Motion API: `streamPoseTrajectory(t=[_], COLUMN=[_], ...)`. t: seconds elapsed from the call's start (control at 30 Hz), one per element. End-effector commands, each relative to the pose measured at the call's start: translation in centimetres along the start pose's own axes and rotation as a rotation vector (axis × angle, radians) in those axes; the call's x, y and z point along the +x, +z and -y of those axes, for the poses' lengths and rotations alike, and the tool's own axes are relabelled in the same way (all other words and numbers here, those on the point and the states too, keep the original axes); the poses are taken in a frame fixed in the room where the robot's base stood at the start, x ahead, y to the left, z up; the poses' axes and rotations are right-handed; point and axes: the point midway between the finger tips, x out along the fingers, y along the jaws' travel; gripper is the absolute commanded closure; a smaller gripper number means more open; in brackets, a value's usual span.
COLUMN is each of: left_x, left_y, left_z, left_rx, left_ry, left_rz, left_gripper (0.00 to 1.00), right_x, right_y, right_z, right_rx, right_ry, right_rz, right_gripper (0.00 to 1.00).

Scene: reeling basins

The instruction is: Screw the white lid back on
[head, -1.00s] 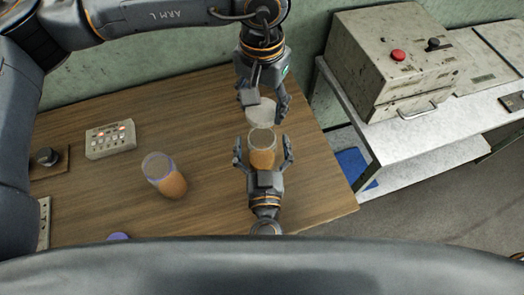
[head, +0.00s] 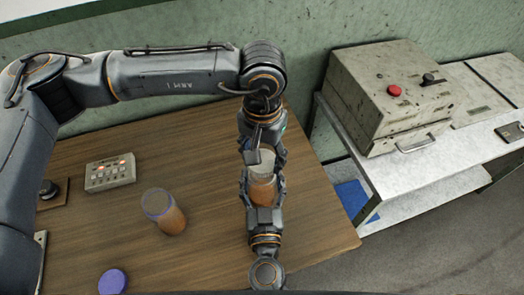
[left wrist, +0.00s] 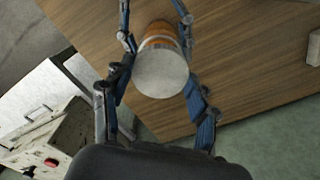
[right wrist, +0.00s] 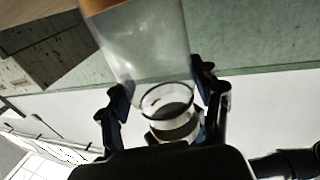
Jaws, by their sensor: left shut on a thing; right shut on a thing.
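The white lid (head: 262,160) sits at the mouth of a clear jar with orange contents (head: 262,190). My left gripper (head: 264,155) comes down from above and is shut on the lid. My right gripper (head: 263,182) comes from the near side and is shut on the jar. In the left wrist view the round lid (left wrist: 160,72) covers the jar's mouth, with the orange contents (left wrist: 160,37) behind it. The right wrist view shows clear jar wall (right wrist: 150,45) close up. Whether the threads are engaged cannot be seen.
A second jar with orange contents (head: 168,219) stands to the left on the wooden table (head: 200,255). A purple lid (head: 112,281) lies near the front. A button box (head: 110,174) is farther left. A metal cabinet (head: 385,95) stands on a side bench at right.

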Motion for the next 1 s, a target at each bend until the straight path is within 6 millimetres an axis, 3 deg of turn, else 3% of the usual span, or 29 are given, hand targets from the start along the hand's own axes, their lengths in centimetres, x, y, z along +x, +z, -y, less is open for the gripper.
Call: streamPoseTrajectory(t=[0.4, 0.73, 1.0], left_x=[0.0, 1.6, 1.8], left_y=[0.0, 0.0, 0.0], left_z=[0.0, 0.0, 0.0], left_rx=[0.000, -0.001, 0.000], left_ry=[0.000, 0.000, 0.000], left_rz=[0.000, 0.001, -0.001], left_gripper=[0.53, 0.53, 0.53], right_x=[0.0, 0.0, 0.0], right_y=[0.0, 0.0, 0.0], right_z=[0.0, 0.0, 0.0], right_rx=[0.000, 0.000, 0.000], right_ry=[0.000, 0.000, 0.000], right_rz=[0.000, 0.001, 0.001], right_gripper=[0.92, 0.92, 0.92])
